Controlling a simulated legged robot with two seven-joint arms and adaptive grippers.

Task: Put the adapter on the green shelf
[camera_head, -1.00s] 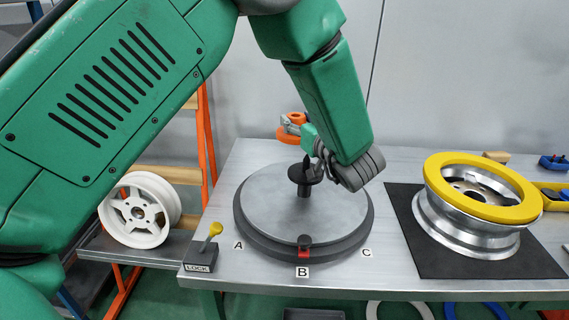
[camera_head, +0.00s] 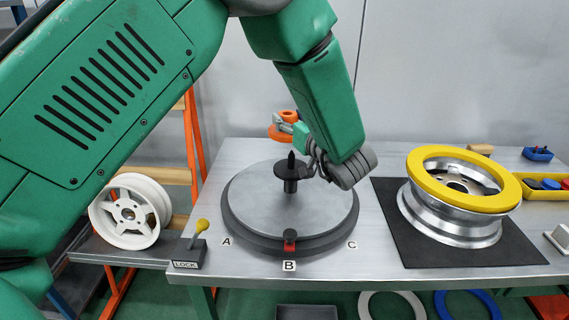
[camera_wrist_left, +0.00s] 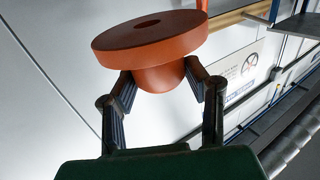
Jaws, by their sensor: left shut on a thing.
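The adapter is an orange flanged piece (camera_head: 284,130) with a wide disc, a hole and a narrower hub. My left gripper (camera_head: 291,127) is shut on it, behind the turntable in the head view. In the left wrist view the fingers of my left gripper (camera_wrist_left: 166,82) close on both sides of the adapter's hub, and its disc (camera_wrist_left: 150,38) sits beyond the fingertips. I cannot make out a green shelf in either view. My right gripper is not in view.
A grey turntable (camera_head: 255,200) with a dark central spindle (camera_head: 291,172) stands on the metal table. A wheel with a yellow ring (camera_head: 430,185) lies on a black mat (camera_head: 490,255). A white wheel (camera_head: 130,212) and a lock lever (camera_head: 200,228) are at left.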

